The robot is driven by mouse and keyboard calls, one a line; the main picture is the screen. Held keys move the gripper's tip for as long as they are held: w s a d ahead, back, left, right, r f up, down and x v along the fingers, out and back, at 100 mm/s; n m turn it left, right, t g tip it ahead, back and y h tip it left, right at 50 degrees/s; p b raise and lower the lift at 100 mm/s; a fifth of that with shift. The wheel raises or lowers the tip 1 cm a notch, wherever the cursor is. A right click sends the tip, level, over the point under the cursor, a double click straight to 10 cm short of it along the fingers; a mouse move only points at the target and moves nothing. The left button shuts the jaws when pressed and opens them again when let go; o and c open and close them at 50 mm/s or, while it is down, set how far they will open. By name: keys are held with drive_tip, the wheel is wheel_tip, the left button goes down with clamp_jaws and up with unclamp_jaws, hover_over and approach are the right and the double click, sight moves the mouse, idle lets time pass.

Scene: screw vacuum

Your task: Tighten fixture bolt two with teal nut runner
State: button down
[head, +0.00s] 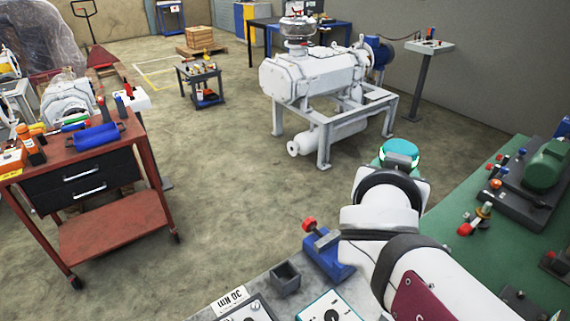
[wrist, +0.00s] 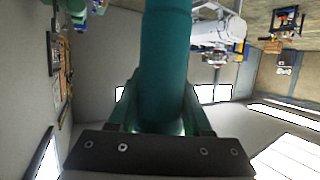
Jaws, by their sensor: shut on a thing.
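The teal nut runner (head: 400,149) is held at the end of my arm, in front of the white vacuum machine in the head view. In the wrist view the teal nut runner (wrist: 166,60) is a thick upright cylinder between the fingers. My gripper (wrist: 161,110) is shut on it. In the head view my wrist hides most of my gripper and the tool. The tool's working end is out of sight. I cannot make out fixture bolt two in either view.
A grey bench (head: 262,291) with a "30 Nm" label, a small square cup (head: 286,278) and a blue block (head: 328,258) lies below my arm. A green bench (head: 520,246) with a green motor (head: 549,163) is at right. A red tool cart (head: 110,226) stands left. Open floor lies between.

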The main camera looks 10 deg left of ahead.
drive_tip(key=s+a+f+h, duration=0.1)
drive_tip(key=s+a+f, duration=0.1)
drive_tip(key=a+f, duration=1.15)
drive_tip(key=s+a+f+m, duration=0.1)
drive_tip(key=s+a+f, duration=0.6)
drive_tip(key=s+a, duration=0.2)
drive_tip(key=shift+s, duration=0.45)
drive_tip(key=shift+a, duration=0.1)
